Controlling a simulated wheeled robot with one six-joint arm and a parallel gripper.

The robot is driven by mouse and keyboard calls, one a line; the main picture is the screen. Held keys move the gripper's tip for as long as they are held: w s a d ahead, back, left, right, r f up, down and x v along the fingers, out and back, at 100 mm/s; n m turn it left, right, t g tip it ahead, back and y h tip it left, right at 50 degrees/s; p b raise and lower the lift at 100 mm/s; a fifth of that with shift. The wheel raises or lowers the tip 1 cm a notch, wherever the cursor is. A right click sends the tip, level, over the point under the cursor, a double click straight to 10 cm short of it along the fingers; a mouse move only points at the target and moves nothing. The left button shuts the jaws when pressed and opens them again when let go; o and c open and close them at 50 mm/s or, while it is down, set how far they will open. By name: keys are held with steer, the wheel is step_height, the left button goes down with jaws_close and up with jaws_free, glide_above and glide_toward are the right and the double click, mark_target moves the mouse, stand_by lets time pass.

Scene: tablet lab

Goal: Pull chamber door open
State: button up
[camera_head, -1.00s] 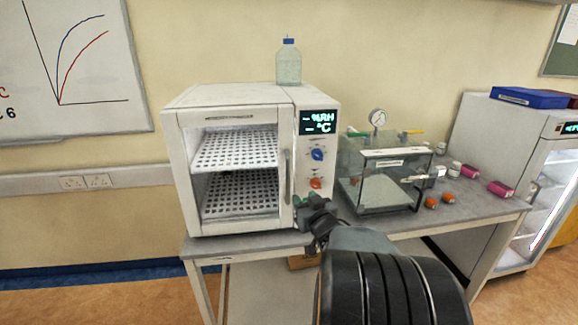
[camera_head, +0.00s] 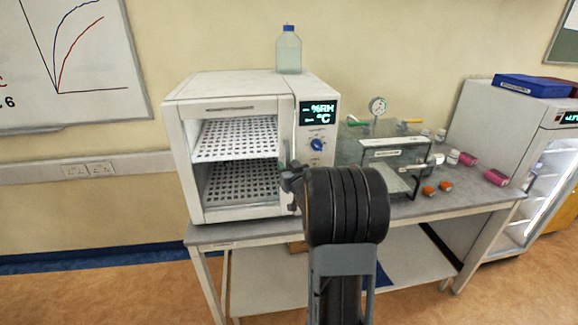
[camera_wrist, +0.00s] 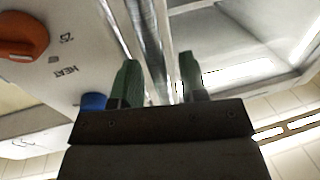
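The white chamber (camera_head: 238,88) stands on the grey table, with shelves seen through its glazed door (camera_head: 188,168). The door looks shut. Its upright metal handle is on the door's right side and is partly hidden by my arm in the head view. In the wrist view the handle (camera_wrist: 156,55) runs between the two green fingertips of my gripper (camera_wrist: 160,82). The fingers are apart, one on each side of the bar, with a narrow gap at the right finger. My gripper (camera_head: 290,180) is at the handle in the head view too, its fingers mostly hidden.
The control panel has a blue knob (camera_head: 317,145) and an orange knob (camera_wrist: 22,37) close beside my gripper. A bottle (camera_head: 288,52) stands on top of the chamber. A clear box (camera_head: 395,153) with a gauge stands to the right. Floor is free at the front left.

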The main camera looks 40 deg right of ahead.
steer(key=shift+c, duration=0.4)
jaws_close()
